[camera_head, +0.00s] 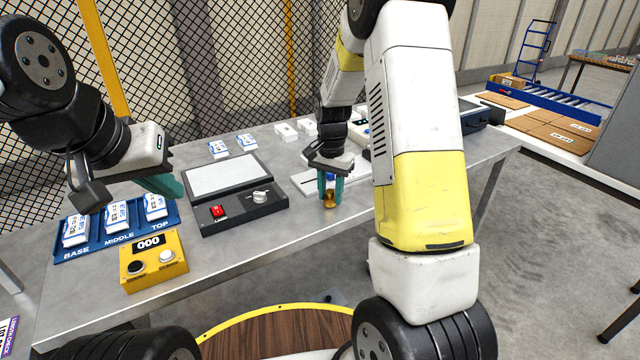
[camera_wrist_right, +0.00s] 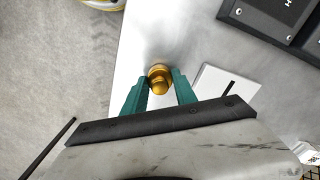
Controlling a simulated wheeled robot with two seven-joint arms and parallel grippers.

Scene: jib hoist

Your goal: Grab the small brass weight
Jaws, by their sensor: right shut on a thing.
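The small brass weight (camera_head: 329,201) is a gold-coloured knobbed piece near the front edge of the grey table. It also shows in the right wrist view (camera_wrist_right: 159,79), between the two green fingers. My right gripper (camera_head: 330,190) points down and is shut on the weight. I cannot tell whether the weight touches the table. My left gripper (camera_head: 168,186) hangs above the table at the left, over the blue tray's right end, with green fingers seen from the side; its opening is unclear.
A blue tray (camera_head: 100,243) with white-blue packs, a yellow counter box (camera_head: 153,262) and a black scale-like panel (camera_head: 238,208) stand left of the right gripper. A white plate (camera_wrist_right: 226,88) lies close beside the weight. The table's front edge is near.

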